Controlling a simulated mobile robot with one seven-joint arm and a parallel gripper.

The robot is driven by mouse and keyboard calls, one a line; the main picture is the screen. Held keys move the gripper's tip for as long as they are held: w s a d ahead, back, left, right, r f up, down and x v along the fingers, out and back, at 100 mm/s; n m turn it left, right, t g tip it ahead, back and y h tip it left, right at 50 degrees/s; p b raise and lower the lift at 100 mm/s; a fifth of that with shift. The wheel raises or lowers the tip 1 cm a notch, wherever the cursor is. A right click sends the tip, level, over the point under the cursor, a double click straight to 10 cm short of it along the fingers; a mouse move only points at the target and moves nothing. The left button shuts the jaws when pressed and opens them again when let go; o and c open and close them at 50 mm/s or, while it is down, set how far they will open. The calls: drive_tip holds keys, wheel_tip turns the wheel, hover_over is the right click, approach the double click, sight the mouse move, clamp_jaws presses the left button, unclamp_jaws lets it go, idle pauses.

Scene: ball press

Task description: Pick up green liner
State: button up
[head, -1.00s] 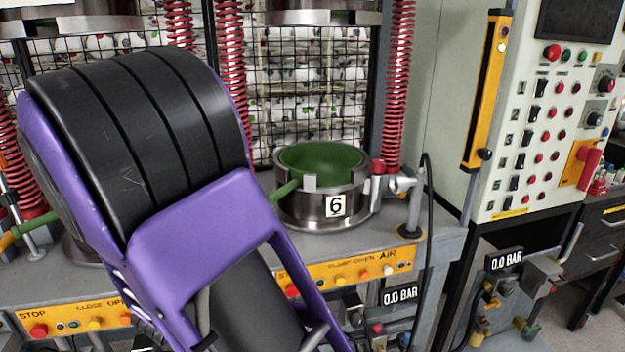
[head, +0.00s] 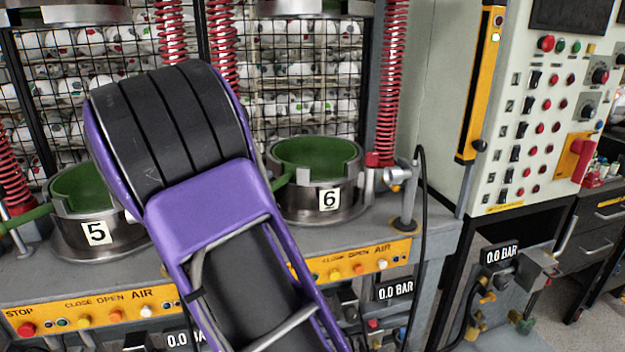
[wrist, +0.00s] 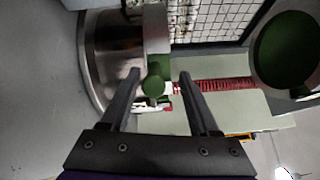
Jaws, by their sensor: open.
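A green liner (head: 318,152) sits in the metal ring marked 6 (head: 330,200) in the head view, its green handle (head: 284,179) pointing left toward my arm. A second green liner (head: 82,188) sits in the ring marked 5 (head: 97,233). In the wrist view my gripper (wrist: 160,72) is open. The round end of a green handle (wrist: 154,87) shows between its two fingers, apart from both in the picture. Its depth relative to the fingertips is unclear. My arm hides the gripper in the head view.
A round green-lined upper mould (wrist: 285,50) shows at the right in the wrist view. Red springs (head: 390,85) flank the press. Orange button panels (head: 360,262) run along its front edge. A control cabinet (head: 545,110) stands at the right.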

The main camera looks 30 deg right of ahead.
sight(274, 182)
drive_tip(key=x, duration=0.5)
drive_tip(key=shift+s+d+f+b, duration=0.1)
drive_tip(key=shift+s+f+b, duration=0.1)
drive_tip(key=shift+f+b, duration=0.2)
clamp_jaws()
drive_tip(key=shift+r, duration=0.15)
idle(0.8)
